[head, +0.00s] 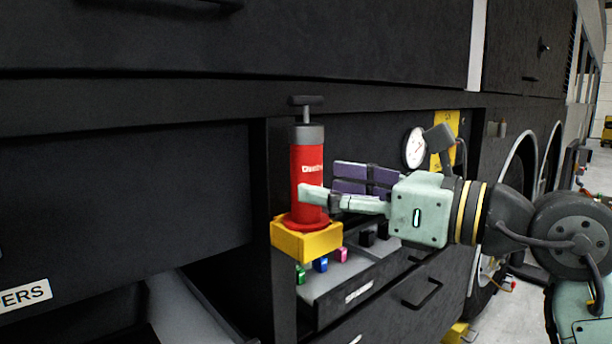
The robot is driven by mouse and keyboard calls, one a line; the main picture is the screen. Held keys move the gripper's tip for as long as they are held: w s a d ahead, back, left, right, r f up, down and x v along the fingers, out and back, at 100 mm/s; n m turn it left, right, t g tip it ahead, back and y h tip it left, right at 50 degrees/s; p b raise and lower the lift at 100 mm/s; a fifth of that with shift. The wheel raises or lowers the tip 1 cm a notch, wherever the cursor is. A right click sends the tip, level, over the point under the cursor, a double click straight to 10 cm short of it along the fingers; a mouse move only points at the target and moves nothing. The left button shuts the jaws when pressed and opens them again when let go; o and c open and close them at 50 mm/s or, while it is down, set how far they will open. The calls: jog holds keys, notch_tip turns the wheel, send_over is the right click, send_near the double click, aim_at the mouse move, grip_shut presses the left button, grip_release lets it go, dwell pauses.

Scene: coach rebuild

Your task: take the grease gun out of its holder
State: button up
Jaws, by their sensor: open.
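The grease gun (309,163) is a red upright cylinder with a grey cap and a dark T-shaped handle on top. Its red base flange sits in a yellow block-shaped holder (307,242) at the front of the compartment. My gripper (316,193) comes in from the right, at the lower part of the red body. One pale finger shows in front of the body; the other finger is hidden. The jaws are open around or beside the gun; I cannot tell whether they touch it.
Below and behind the holder is an open drawer (352,287) with small coloured items. Purple blocks (350,178) show just behind my gripper. A dark panel edge stands close on the left.

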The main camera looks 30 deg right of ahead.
aim_at(320, 178)
jog(key=x, duration=0.1)
jog(key=p+x, duration=0.1)
jog(key=x, duration=0.2)
jog(key=shift+d+r+p, duration=0.1)
jog(key=shift+r+p, duration=0.25)
jog(key=shift+w+f, duration=0.1)
jog(key=shift+w, duration=0.3)
jog(key=c, duration=1.4)
jog(key=shift+s, duration=0.1)
